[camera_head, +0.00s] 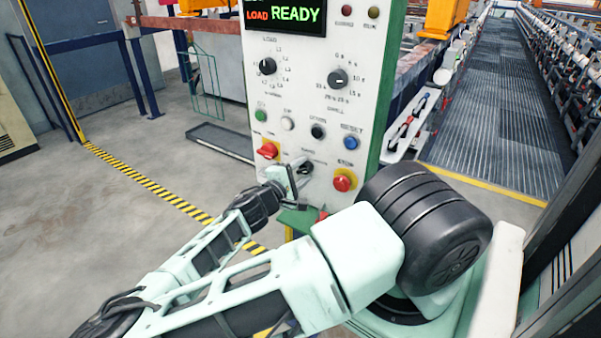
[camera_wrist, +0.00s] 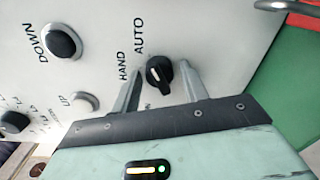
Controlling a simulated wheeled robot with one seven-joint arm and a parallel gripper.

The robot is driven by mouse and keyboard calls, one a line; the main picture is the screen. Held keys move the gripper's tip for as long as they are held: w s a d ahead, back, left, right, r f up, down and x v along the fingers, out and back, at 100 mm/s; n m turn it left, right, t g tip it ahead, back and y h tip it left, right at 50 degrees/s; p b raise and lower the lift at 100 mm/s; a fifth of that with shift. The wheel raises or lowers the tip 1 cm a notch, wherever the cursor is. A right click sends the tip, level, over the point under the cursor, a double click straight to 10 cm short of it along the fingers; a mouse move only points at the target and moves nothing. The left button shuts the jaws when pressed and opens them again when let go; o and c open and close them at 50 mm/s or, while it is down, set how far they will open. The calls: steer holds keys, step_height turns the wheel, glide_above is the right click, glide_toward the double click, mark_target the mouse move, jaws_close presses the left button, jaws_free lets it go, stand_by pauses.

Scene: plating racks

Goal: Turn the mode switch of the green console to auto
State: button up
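The green console (camera_head: 390,100) stands in the centre of the head view, with a white front panel and green side. Its mode switch is a small black knob (camera_wrist: 158,72) with a light line, beside the printed words HAND and AUTO in the wrist view. The line's exact setting is hard to tell. In the head view the switch (camera_head: 306,168) sits low on the panel, partly behind my gripper (camera_head: 292,180). In the wrist view my gripper (camera_wrist: 160,88) is open, one finger on each side of the knob, with visible gaps.
Red push knobs on yellow (camera_head: 268,150) and (camera_head: 343,181) flank the switch. The blue reset button (camera_head: 351,142), black DOWN button (camera_wrist: 64,41) and pale UP button (camera_wrist: 85,102) are close. The display (camera_head: 286,15) reads READY. Open floor (camera_head: 110,230) lies left.

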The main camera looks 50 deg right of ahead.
steer(key=shift+o, duration=0.2)
steer(key=shift+w+a, duration=0.1)
steer(key=shift+a, duration=0.25)
steer(key=s+a+r+b, duration=0.1)
steer(key=a+b, duration=0.3)
steer(key=a, duration=1.2)
steer(key=shift+a, duration=0.35)
steer(key=shift+f, duration=0.1)
